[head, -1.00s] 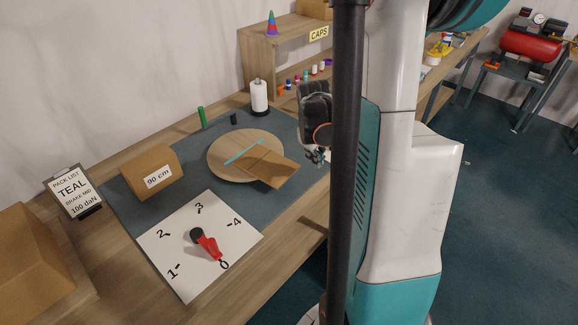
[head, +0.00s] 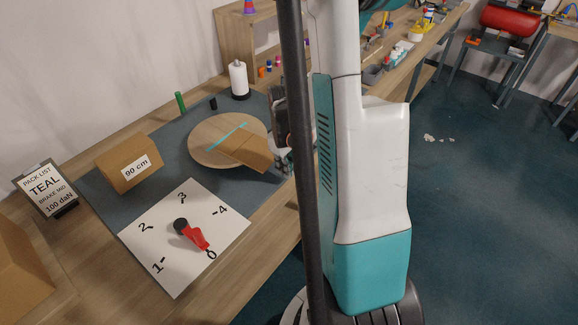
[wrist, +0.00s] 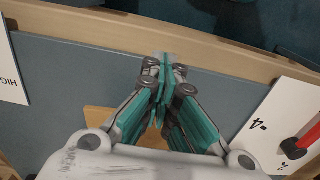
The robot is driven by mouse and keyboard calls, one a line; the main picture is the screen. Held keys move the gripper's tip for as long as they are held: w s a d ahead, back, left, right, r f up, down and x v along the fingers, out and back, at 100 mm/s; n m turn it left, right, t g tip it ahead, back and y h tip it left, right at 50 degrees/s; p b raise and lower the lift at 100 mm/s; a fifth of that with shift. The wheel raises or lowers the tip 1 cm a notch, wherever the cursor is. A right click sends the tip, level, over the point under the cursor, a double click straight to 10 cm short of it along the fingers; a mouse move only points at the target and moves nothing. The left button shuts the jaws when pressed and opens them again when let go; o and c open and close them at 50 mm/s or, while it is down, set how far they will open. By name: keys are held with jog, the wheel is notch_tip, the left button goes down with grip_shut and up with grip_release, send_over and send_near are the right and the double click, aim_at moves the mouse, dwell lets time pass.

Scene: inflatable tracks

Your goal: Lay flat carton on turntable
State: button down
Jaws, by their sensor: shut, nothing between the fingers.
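The flat brown carton (head: 245,152) lies on the front right part of the round wooden turntable (head: 207,148), and its right end sticks out past the rim. A teal strip (head: 228,137) crosses the turntable top beside the carton. My gripper (head: 284,162) is just right of the carton's overhanging end in the head view, partly hidden by my dark column. In the wrist view my gripper (wrist: 165,68) is shut and empty, its teal fingers together. A piece of the carton (wrist: 99,121) shows below and behind the fingers; the rest is hidden.
A white dial board (head: 150,225) with a red-and-black lever (head: 192,235) is at the front. A box marked 90 cm (head: 128,168), a pack list sign (head: 47,190), a green cylinder (head: 180,102) and a white roll (head: 239,80) stand around. The mat's left part is partly free.

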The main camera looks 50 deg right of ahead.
aim_at(270, 162)
jog(key=shift+w+a, duration=0.15)
jog(key=shift+w, duration=1)
jog(key=shift+w, duration=0.1)
jog(key=w, duration=0.3)
jog(key=shift+w+a+b, duration=0.15)
jog(key=shift+w+b, duration=0.15)
jog(key=shift+w, duration=0.1)
jog(key=shift+s+r, duration=0.1)
jog(key=shift+s, duration=0.05)
